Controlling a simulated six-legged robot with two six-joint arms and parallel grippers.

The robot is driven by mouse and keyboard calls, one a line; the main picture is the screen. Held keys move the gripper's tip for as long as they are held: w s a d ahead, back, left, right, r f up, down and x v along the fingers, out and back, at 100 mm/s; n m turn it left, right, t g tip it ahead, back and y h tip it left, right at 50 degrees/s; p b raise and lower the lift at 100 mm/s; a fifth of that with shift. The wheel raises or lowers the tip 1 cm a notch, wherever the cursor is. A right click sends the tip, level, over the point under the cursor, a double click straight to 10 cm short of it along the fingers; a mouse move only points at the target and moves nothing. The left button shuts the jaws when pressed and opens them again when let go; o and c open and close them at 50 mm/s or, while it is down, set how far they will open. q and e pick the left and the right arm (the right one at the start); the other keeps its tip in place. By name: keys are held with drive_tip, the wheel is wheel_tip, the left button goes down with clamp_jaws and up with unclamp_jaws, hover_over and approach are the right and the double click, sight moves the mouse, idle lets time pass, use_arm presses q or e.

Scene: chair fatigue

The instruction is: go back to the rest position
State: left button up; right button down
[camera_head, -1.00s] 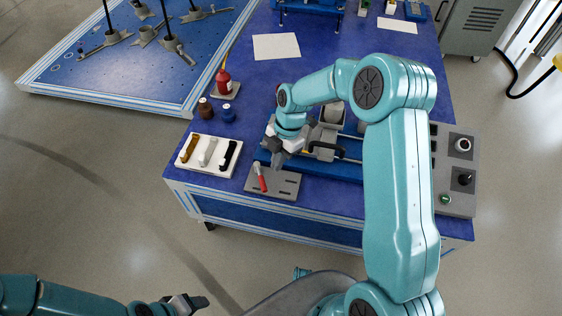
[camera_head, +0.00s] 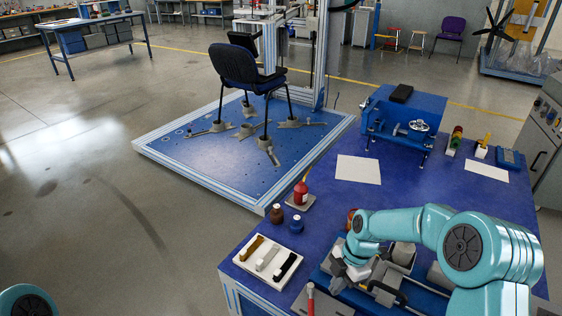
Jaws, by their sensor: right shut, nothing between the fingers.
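My right arm comes in from the lower right, over the blue workbench (camera_head: 425,185). My right gripper (camera_head: 339,284) is shut and empty, pointing down above the near part of the bench. It is in front of a blue and grey fixture (camera_head: 388,292) that the arm partly hides. Only a rounded teal part of my left arm shows at the bottom left corner, and its gripper is out of the picture.
A white tray (camera_head: 242,262) with several handles lies left of the gripper. A chair (camera_head: 246,72) stands on a blue test platform (camera_head: 190,170). The floor at left is clear.

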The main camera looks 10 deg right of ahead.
drive_tip(key=s+a+f+m, duration=0.8)
drive_tip(key=s+f+m, duration=0.1)
drive_tip(key=f+m, duration=0.2)
drive_tip(key=s+a+f+m+t, duration=0.1)
drive_tip(key=s+a+f+m, duration=0.1)
drive_tip(key=s+m, duration=0.4)
drive_tip(key=s+a+f+m, duration=0.1)
drive_tip(key=s+a+m, duration=0.1)
drive_tip(key=s+m, duration=0.4)
wheel_tip(320, 180, up, 16)
drive_tip(key=p, duration=1.5)
drive_tip(key=shift+w+a+f+y, duration=0.15)
drive_tip(key=shift+w+f+y, duration=0.15)
drive_tip(key=shift+w, duration=0.15)
